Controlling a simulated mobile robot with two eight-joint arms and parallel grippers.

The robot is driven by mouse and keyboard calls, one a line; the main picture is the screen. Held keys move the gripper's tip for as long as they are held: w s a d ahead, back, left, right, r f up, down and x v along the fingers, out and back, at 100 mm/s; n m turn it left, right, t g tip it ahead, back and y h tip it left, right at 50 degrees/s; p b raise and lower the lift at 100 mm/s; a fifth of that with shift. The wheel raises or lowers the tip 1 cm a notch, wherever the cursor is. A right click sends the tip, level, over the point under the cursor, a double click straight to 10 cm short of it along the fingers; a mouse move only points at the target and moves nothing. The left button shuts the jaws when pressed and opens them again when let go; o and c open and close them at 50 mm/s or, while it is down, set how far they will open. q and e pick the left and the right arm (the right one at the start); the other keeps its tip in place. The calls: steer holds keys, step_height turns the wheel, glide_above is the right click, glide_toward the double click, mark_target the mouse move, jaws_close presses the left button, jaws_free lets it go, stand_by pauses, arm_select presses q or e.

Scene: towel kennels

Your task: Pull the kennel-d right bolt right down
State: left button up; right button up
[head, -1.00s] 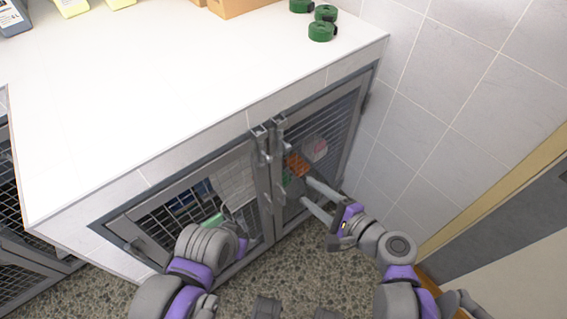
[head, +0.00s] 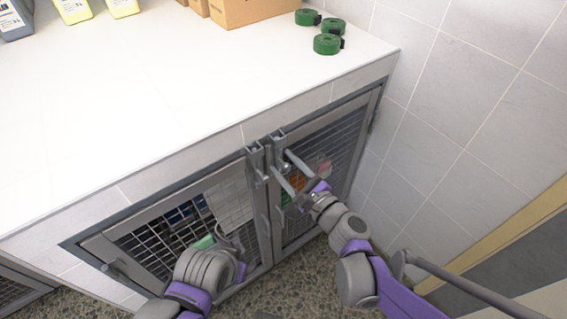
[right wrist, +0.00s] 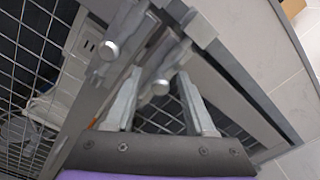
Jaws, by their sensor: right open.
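Two grey metal bolts with round knobs stand side by side at the top of the posts where the two mesh doors meet: a left bolt (head: 255,163) and a right bolt (head: 277,146). No kennel label is readable. My right gripper (head: 280,161) is open, its two fingers pointing at the right bolt. In the right wrist view, the right bolt's knob (right wrist: 160,87) shows between the open fingers (right wrist: 158,75), with no clear contact. The left bolt's knob (right wrist: 108,50) lies left of them. My left arm is low at the left door; its jaws are mostly hidden.
A white counter (head: 180,90) tops the kennels, with green rolls (head: 328,43), cardboard boxes (head: 245,10) and bottles on it. A tiled wall (head: 440,120) closes the right side. Items show behind the mesh of the left door (head: 180,225) and the right door (head: 325,150).

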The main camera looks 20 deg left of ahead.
steer(key=shift+w+a, duration=0.3)
steer(key=shift+a, duration=0.1)
steer(key=shift+c, duration=0.2)
jaws_close()
steer(key=shift+f, duration=0.1)
stand_by(1.0)
